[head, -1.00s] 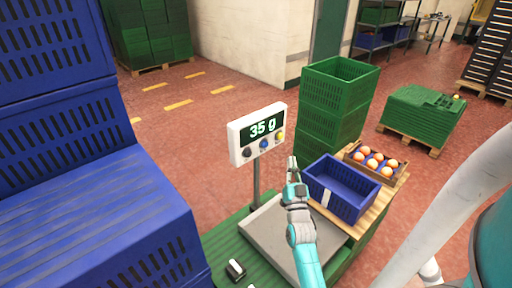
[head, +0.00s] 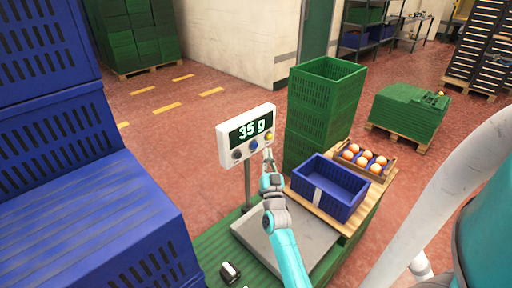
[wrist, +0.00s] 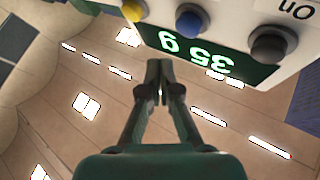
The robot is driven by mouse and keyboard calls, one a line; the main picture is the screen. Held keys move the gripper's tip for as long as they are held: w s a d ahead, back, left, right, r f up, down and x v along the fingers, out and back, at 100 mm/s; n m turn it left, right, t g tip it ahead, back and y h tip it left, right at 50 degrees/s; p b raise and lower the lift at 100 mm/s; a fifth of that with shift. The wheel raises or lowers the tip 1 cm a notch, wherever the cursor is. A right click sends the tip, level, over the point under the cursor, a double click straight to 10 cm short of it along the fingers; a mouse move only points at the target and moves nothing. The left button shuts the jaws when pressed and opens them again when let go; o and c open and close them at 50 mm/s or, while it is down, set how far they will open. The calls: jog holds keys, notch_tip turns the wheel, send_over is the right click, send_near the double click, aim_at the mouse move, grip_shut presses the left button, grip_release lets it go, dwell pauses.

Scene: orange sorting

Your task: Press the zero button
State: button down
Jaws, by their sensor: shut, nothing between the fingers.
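The white scale display (head: 247,131) stands on a post and reads 35 g. Its front has a black button (head: 237,154), a blue button (head: 253,145) and a yellow button (head: 269,137). My gripper (head: 267,153) is shut and empty, just below the yellow button in the head view. In the wrist view the display shows upside down, with the black button (wrist: 269,43) marked "On", the blue button (wrist: 190,20) and the yellow button (wrist: 134,10). The labels of the blue and yellow buttons are not visible. Contact with a button cannot be told.
The grey scale plate (head: 262,240) lies below my arm. A blue crate (head: 340,208) and a box of oranges (head: 385,165) stand to its right. Green crates (head: 325,95) are stacked behind. Large blue crates (head: 90,200) fill the left side.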

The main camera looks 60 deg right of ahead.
jog(key=shift+w+d, duration=0.15)
jog(key=shift+w, duration=0.45)
jog(key=shift+w+d, duration=0.15)
jog(key=shift+w, duration=0.4)
jog(key=shift+w, duration=0.1)
dwell(0.6)
jog(key=shift+w, duration=0.3)
jog(key=shift+w+d, duration=0.2)
jog(key=shift+w, duration=0.35)
dwell(0.9)
dwell(0.3)
jog(key=shift+s+a, duration=0.25)
jog(key=shift+s, duration=0.7)
jog(key=s, duration=0.2)
jog(key=s+a, duration=0.1)
jog(key=s, duration=0.2)
